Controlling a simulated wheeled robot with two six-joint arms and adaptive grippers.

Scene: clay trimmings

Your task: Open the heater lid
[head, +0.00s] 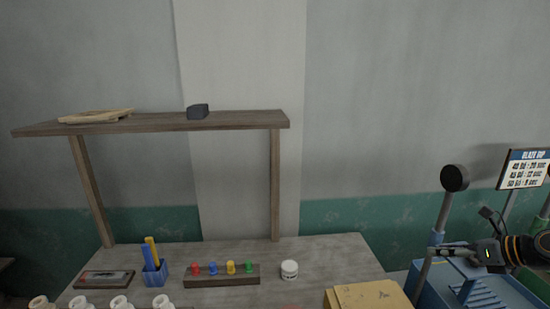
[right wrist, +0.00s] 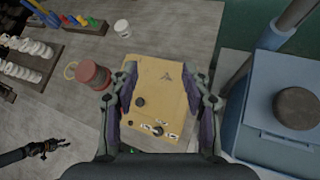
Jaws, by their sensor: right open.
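No part in view is plainly marked as the heater or its lid. A yellow box (head: 367,296) stands at the table's front right corner; in the right wrist view the yellow box (right wrist: 158,72) shows dark knobs and small labels. A blue apparatus (head: 435,288) stands to its right and shows again in the right wrist view (right wrist: 262,150). My right gripper (head: 440,250) is in front of the blue apparatus in the head view. In the right wrist view its open, empty fingers (right wrist: 160,80) frame the yellow box. My left gripper (right wrist: 45,148) shows small at lower left, its jaws unclear.
A red cylinder (right wrist: 92,75) stands left of the yellow box. A white jar (head: 289,269), a rack of coloured pegs (head: 222,281) and a blue pen cup (head: 154,275) are on the table. A grey post with a dark disc (head: 454,178) rises at right, near a sign (head: 525,169).

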